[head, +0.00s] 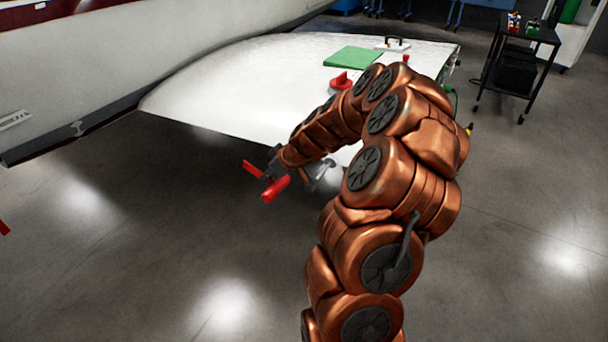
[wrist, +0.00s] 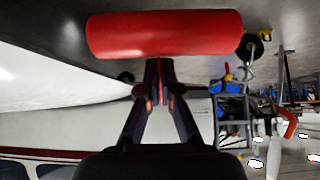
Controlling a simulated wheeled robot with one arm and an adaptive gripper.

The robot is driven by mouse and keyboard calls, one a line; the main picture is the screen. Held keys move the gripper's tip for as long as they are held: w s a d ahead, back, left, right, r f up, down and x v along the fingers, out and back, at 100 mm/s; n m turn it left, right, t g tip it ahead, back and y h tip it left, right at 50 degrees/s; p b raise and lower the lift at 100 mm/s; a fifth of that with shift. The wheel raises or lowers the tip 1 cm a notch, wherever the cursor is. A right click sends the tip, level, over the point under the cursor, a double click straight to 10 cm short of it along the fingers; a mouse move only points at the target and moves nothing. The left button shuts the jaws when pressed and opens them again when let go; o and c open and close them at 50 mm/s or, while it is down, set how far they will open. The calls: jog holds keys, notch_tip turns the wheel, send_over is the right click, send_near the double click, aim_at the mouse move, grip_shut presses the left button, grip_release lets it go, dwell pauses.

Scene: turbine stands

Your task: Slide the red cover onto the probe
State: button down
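The red cover (wrist: 165,33) is a red cylinder lying across the top of the wrist view, just beyond my fingertips. My gripper (wrist: 158,78) has its fingers drawn together, with a thin red strip, seemingly part of the cover, between the tips. In the head view my gripper (head: 267,175) is out in front of the white wing, above the floor. Red parts show there at its tips, including the red cover (head: 275,188). I cannot make out the probe for certain in either view.
The white wing (head: 240,85) spreads behind my arm. On it are a green pad (head: 352,57), a red object (head: 342,80) and a black-handled item (head: 396,44). A small red piece (head: 4,228) shows at the left edge. A black cart (head: 517,68) stands back right. The floor ahead-left is open.

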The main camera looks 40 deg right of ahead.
jog(key=s+d+f+t, duration=0.1)
jog(key=s+d+f, duration=0.1)
jog(key=d, duration=1.2)
jog(key=shift+s+d, duration=0.2)
jog(key=shift+s, duration=0.35)
jog(key=shift+d+f+b, duration=0.1)
jog(key=shift+d+b, duration=0.4)
jog(key=shift+b, duration=2.15)
jog(key=shift+w+d+b, duration=0.25)
jog(key=shift+d+b, duration=0.25)
jog(key=shift+b, duration=0.85)
